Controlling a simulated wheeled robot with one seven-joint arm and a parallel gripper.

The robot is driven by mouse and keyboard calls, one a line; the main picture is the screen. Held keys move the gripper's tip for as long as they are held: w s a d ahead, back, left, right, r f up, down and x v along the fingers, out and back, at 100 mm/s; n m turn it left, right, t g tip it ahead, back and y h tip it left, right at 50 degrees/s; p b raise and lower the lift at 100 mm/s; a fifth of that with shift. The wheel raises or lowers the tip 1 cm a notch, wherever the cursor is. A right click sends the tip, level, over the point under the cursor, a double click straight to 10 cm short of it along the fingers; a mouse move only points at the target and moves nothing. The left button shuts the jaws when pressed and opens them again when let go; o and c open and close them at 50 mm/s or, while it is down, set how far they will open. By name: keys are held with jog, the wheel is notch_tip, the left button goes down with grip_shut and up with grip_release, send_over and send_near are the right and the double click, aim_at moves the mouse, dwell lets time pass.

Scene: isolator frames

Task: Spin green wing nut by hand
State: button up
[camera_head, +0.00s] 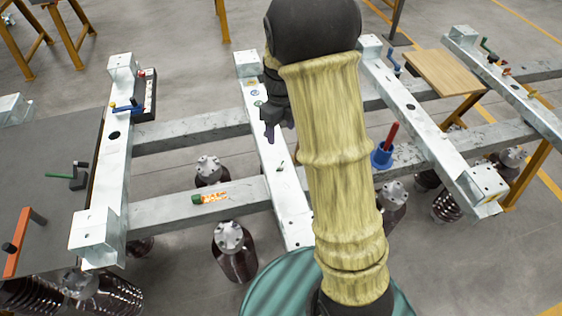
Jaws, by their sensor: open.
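My gripper (279,130) is dark and points down over the middle cross beam (273,160), left of my yellow-sleeved arm. Its jaws are open, with nothing visible between them. A small green round piece (258,103) lies on that beam, just left of my gripper. It may be the green wing nut, but it is too small to tell its shape. A pale bluish round piece (254,93) is just behind it. My wrist and arm hide part of the beam to the right.
A green-and-orange cylinder (210,198) lies on the front rail. A blue cup with a red handle (383,153) stands right of my arm. A black tray (145,95) and blue-handled tool (127,108) are at the left beam. Ribbed dark insulators (235,255) stand below.

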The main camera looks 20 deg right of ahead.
aim_at(281, 164)
notch_tip(281, 164, down, 15)
jog(key=shift+f, duration=0.1)
jog(key=c, duration=0.9)
